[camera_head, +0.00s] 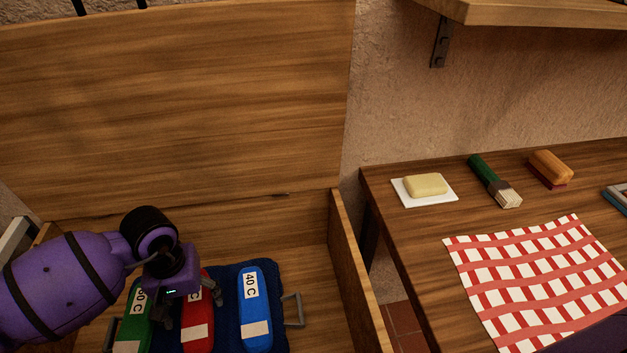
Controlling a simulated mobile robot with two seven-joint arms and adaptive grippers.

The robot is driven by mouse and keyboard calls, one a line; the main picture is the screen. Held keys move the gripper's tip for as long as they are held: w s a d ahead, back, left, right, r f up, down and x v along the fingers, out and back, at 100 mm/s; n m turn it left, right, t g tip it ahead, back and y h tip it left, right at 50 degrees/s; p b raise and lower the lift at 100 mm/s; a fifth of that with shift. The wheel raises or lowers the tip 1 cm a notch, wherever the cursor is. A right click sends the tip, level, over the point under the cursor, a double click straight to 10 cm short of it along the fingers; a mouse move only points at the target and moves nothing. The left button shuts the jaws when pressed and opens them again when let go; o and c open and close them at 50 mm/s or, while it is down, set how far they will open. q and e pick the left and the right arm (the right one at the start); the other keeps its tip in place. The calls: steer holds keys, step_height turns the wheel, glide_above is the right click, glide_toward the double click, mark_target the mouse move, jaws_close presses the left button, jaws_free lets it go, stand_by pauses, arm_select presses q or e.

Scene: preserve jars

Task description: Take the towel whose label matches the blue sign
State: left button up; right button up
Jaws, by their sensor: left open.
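Three rounded, towel-like items with white labels lie side by side in the open wooden chest: a green one (134,331) at left, a red one (198,334) in the middle and a blue one (256,309) at right. The blue one's label reads "40 C". The green label is partly hidden and seems to end in "0 C"; the red label is mostly hidden, only a "C" showing. My left gripper (190,305) is open above the red one, fingers near its two sides; I cannot tell if they touch. No separate blue sign is seen. My right gripper is not in view.
The items lie on a dark blue cloth-like base (279,333) with a grey handle (293,309). The chest's right wall (358,285) separates it from a table (400,250) holding butter (426,185), a brush (494,181), an orange-brown block (550,168) and a checked cloth (535,275). The lid (180,100) stands open.

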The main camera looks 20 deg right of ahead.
arm_select(q)
steer(key=shift+w+f, duration=0.1)
steer(key=shift+f, duration=0.85)
steer(key=shift+c, duration=0.2)
steer(key=c, duration=1.2)
steer(key=shift+r, duration=0.1)
